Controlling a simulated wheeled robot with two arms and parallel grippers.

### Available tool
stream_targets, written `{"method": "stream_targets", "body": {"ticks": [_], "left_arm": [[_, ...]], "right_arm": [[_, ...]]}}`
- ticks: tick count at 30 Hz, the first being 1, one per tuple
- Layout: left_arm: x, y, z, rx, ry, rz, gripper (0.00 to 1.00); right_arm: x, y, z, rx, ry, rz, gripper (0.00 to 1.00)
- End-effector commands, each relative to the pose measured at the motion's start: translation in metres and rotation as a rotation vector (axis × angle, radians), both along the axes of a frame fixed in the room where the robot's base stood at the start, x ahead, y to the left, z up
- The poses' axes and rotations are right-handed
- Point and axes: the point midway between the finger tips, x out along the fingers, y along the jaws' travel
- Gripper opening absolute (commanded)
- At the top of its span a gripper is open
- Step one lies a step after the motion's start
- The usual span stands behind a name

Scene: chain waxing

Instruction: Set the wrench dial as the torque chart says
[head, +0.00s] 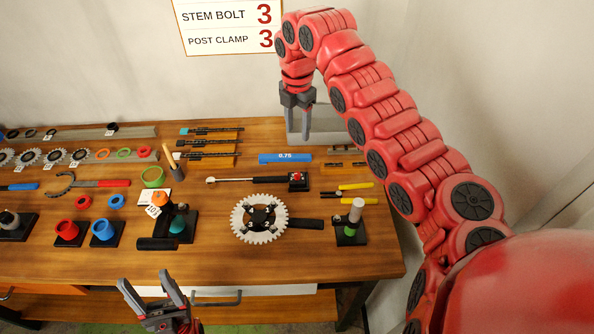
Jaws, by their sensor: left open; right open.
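A torque wrench (240,180) with a silver head at its left lies across the table, its dark handle pointing right. A small black block with a red-and-white dial-like top (297,176) is at the handle's right end; its setting is too small to read. The torque chart (228,27) hangs on the back wall, partly cut off at the top. It reads STEM BOLT 3 and POST CLAMP 3. My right gripper (298,135) is open and empty, pointing down above the table's back, behind the wrench. My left gripper (153,288) is open and empty at the table's front edge.
A chainring (259,218) on a black stand sits in front of the wrench. A black stand with a grey post (356,211) is to its right. A blue 0.75 gauge (285,158) lies behind the wrench. Cups, tools and sprockets fill the left side. The front right tabletop is clear.

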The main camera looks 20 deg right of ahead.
Motion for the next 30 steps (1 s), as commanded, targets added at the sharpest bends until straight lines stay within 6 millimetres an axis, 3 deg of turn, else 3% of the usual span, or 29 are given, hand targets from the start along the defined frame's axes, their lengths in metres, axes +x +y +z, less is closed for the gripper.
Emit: {"method": "stream_targets", "body": {"ticks": [7, 21, 25, 30], "left_arm": [[0.0, 0.0, 0.018, 0.0, 0.0, 0.0, 0.65], [0.0, 0.0, 0.059, 0.0, 0.0, 0.0, 0.65], [0.0, 0.0, 0.063, 0.0, 0.0, 0.0, 0.65], [0.0, 0.0, 0.064, 0.0, 0.0, 0.0, 0.65]], "right_arm": [[-0.002, 0.0, -0.033, 0.003, 0.006, 0.0, 0.55], [-0.002, 0.002, -0.14, 0.002, 0.002, 0.003, 0.55], [-0.001, 0.003, -0.16, 0.004, 0.003, 0.001, 0.55], [0.0, 0.001, -0.169, 0.0, -0.001, 0.0, 0.55]]}}
